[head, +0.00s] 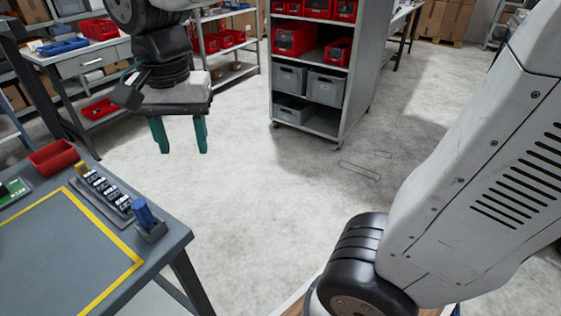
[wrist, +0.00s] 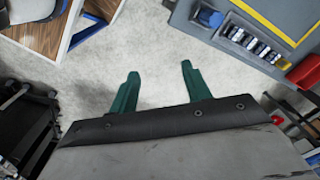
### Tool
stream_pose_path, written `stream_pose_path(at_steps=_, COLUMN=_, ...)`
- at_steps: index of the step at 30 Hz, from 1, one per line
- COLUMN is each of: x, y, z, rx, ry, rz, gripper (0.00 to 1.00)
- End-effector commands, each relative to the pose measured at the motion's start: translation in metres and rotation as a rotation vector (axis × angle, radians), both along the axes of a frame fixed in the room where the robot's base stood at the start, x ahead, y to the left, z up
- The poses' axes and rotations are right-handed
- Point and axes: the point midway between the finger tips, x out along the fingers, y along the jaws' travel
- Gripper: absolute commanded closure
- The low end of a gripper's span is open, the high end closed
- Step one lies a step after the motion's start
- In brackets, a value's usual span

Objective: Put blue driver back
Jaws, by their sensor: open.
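The blue driver (head: 143,213) stands upright in a small grey holder (head: 151,232) at the near right corner of the workbench. Only its blue upper part shows. It also shows in the wrist view (wrist: 209,18), near the top right. My gripper (head: 180,150) is open and empty, held above the floor beyond the bench's right edge, apart from the driver. In the wrist view my two green fingers (wrist: 159,69) are spread with only floor between them.
The grey workbench (head: 65,250) has a yellow-outlined area. Beside the driver is a grey strip (head: 120,208) with several dark-and-white pieces and a yellow one. A red bin (head: 53,158) and a green board (head: 14,190) lie beyond. A shelf cart (head: 345,95) stands behind; open floor lies between.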

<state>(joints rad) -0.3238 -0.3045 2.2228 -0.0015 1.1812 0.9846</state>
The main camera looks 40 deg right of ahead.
Motion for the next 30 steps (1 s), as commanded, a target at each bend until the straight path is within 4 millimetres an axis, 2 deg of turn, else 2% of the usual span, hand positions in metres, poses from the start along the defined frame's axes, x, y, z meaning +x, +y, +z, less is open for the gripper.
stream_pose_path(at_steps=1, x=-0.02, y=-0.024, z=0.002, rx=-0.001, ry=-0.018, rz=0.071, gripper=0.52)
stream_pose_path(at_steps=3, x=-0.046, y=-0.05, z=-0.001, rx=-0.01, ry=-0.034, rz=0.2, gripper=0.52)
stream_pose_path(at_steps=6, x=-0.082, y=-0.078, z=-0.009, rx=-0.027, ry=-0.053, rz=0.367, gripper=0.52)
stream_pose_path(at_steps=9, x=-0.109, y=-0.095, z=-0.018, rx=-0.045, ry=-0.067, rz=0.501, gripper=0.52)
stream_pose_path(at_steps=12, x=-0.126, y=-0.104, z=-0.026, rx=-0.057, ry=-0.073, rz=0.591, gripper=0.52)
stream_pose_path(at_steps=17, x=-0.136, y=-0.109, z=-0.031, rx=-0.066, ry=-0.075, rz=0.653, gripper=0.52)
stream_pose_path(at_steps=30, x=-0.135, y=-0.108, z=-0.031, rx=-0.066, ry=-0.075, rz=0.656, gripper=0.52)
